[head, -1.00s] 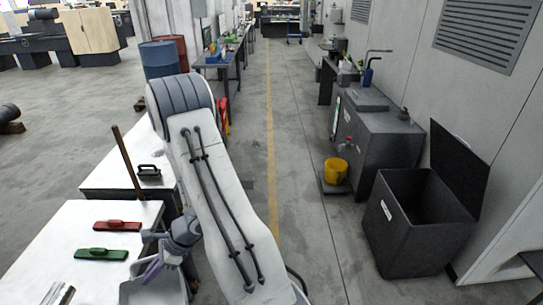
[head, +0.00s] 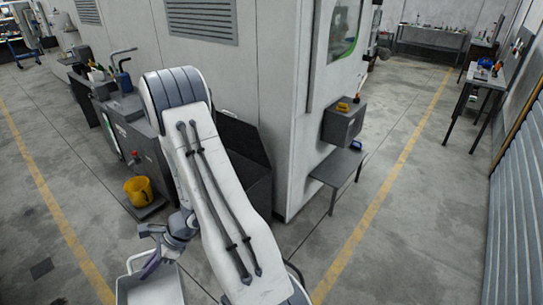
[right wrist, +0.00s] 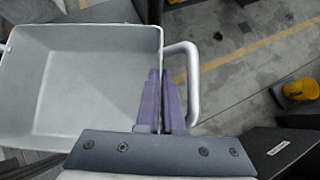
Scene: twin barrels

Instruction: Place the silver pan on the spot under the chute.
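The silver pan (head: 142,290) is a rectangular, open-topped, empty tray with a loop handle. It hangs above the floor at the bottom of the head view. In the right wrist view the pan (right wrist: 95,85) fills the left half. My right gripper (head: 157,264) is shut on the pan's side wall beside the handle. In the right wrist view its purple fingers (right wrist: 162,95) pinch that wall. I cannot clearly identify a chute or the spot under it. My left gripper is not in view.
A yellow bucket (head: 139,190) stands by a dark grey machine on the left. A black bin (head: 244,150) is partly hidden behind my right arm. A small grey bench (head: 338,166) stands below a grey wall box (head: 343,125).

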